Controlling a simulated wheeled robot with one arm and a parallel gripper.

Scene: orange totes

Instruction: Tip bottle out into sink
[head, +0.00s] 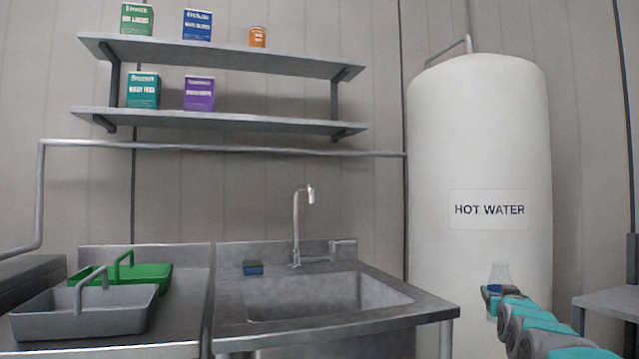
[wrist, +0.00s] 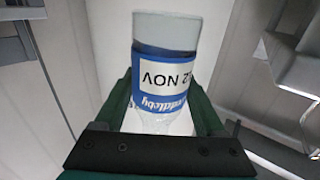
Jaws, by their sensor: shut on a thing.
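The bottle (wrist: 163,65) is clear with a blue band and a white label reading "NOV", upside down in the wrist view. My gripper (wrist: 165,112) has dark green fingers on both sides of it and is shut on it. In the head view the bottle's clear end (head: 500,271) points up above my gripper (head: 490,293), in front of the white hot water tank. I cannot tell whether it holds liquid. The steel sink (head: 335,294) is left of my gripper, with its basin empty as far as I see.
A tall tap (head: 296,225) stands behind the basin, with a blue and green sponge (head: 253,267) on the ledge. Grey (head: 85,310) and green (head: 150,272) caddies sit on the left drainer. The hot water tank (head: 480,140) stands behind my arm; a grey table (head: 608,302) is at right.

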